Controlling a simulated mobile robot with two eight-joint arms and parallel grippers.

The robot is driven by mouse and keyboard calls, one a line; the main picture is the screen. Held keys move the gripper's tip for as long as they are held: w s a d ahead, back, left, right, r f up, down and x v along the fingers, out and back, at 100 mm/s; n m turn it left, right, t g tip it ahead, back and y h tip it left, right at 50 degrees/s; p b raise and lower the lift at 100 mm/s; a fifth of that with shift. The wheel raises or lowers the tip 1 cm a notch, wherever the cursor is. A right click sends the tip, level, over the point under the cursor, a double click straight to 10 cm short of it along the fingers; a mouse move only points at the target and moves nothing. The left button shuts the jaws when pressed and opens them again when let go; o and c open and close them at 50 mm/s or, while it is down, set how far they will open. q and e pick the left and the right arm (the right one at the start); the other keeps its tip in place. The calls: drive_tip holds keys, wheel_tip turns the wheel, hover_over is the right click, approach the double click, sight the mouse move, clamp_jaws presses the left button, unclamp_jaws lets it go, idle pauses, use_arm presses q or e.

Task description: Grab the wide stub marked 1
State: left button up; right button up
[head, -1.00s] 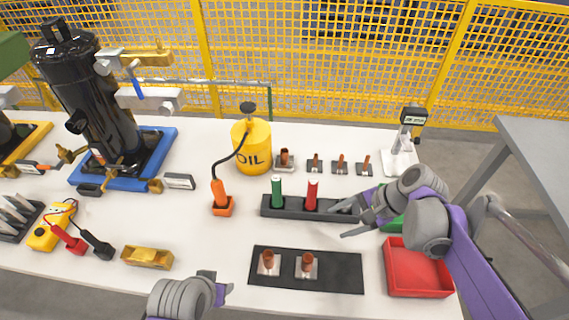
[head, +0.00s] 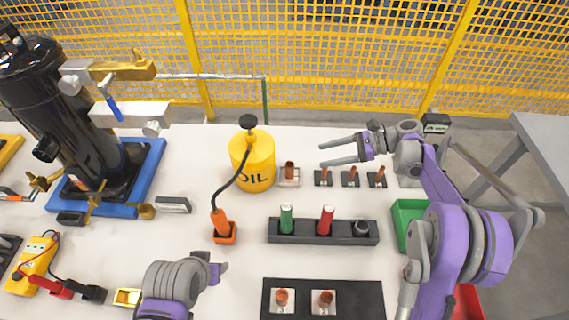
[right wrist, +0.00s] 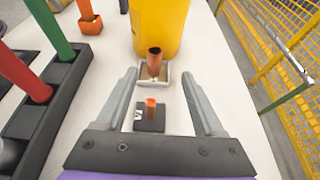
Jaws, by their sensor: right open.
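A wide copper stub (head: 289,170) stands upright on a pale square base, left in the back row, beside the oil can. It also shows in the right wrist view (right wrist: 155,62), just beyond and between my fingertips. I cannot read its mark. My right gripper (head: 322,155) is open and empty, its fingers pointing left above the back row. In the right wrist view my right gripper (right wrist: 159,73) has a narrower stub (right wrist: 150,112) on a dark base between its fingers. Two other wide stubs (head: 281,297) (head: 323,297) stand on the black mat (head: 355,300).
The yellow oil can (head: 252,162) stands close left of the wide stub. Narrow stubs (head: 351,177) stand to its right. A dark rack (head: 340,238) holds green and red cylinders. A green bin (head: 405,215) is at right. The yellow fence (head: 350,60) rises behind the table.

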sight(294, 165)
drive_tip(key=x, duration=0.4)
drive_tip(key=shift+s+a, duration=0.25)
drive_tip(key=shift+s, duration=0.1)
drive_tip(key=x, duration=0.6)
drive_tip(key=shift+s+b, duration=0.15)
drive_tip(key=shift+b, duration=0.15)
clamp_jaws()
idle(0.7)
